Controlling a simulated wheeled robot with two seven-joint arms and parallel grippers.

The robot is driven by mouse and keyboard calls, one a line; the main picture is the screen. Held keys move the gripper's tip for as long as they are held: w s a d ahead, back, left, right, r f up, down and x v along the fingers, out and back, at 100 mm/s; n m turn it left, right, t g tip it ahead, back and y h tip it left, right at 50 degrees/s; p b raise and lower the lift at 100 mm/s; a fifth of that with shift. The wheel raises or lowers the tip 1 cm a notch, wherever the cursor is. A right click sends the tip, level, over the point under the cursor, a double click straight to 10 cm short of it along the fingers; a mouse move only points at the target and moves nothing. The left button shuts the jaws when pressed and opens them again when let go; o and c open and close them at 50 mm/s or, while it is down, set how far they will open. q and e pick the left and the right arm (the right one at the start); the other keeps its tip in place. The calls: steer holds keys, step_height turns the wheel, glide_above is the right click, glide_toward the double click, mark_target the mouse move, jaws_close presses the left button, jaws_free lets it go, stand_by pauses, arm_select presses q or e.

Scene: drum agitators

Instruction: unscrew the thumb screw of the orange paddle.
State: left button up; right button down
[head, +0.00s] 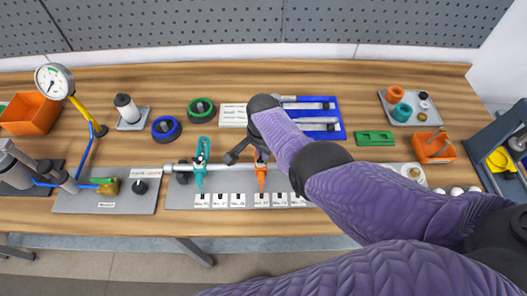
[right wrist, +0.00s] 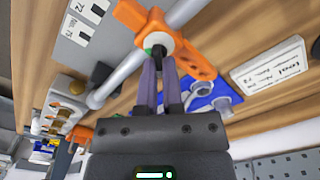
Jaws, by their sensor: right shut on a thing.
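The orange paddle (head: 261,177) hangs on the horizontal grey shaft (head: 225,165) at the middle of the table. In the right wrist view the orange paddle (right wrist: 195,60) fills the upper middle, with the shaft (right wrist: 125,80) passing by it. A small pale round thumb screw (right wrist: 158,42) with a green spot sits on the paddle. My right gripper (right wrist: 160,62) is shut on the thumb screw, its two purplish fingers meeting at it. In the head view my right gripper (head: 250,150) is just above the paddle and hides the screw. My left gripper is not in view.
A teal paddle (head: 200,165) sits on the same shaft to the left. Several small labels (head: 238,200) lie on the grey plate below. A blue tray (head: 335,118) with wrenches lies behind, and a green block (head: 374,138) to the right. A gauge (head: 53,80) stands far left.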

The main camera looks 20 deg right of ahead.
steer(key=n, duration=0.5)
steer(key=shift+a+f+n, duration=0.1)
steer(key=shift+a+n, duration=0.05)
steer(key=shift+n, duration=0.15)
steer(key=n, duration=0.4)
steer(key=shift+a, duration=0.15)
steer(key=n, duration=0.5)
steer(key=shift+a, duration=0.15)
steer(key=shift+s+a+f+n, duration=0.1)
steer(key=shift+a+n, duration=0.05)
steer(key=shift+n, duration=2.05)
steer(key=c, duration=0.8)
jaws_free()
steer(key=shift+o, duration=0.2)
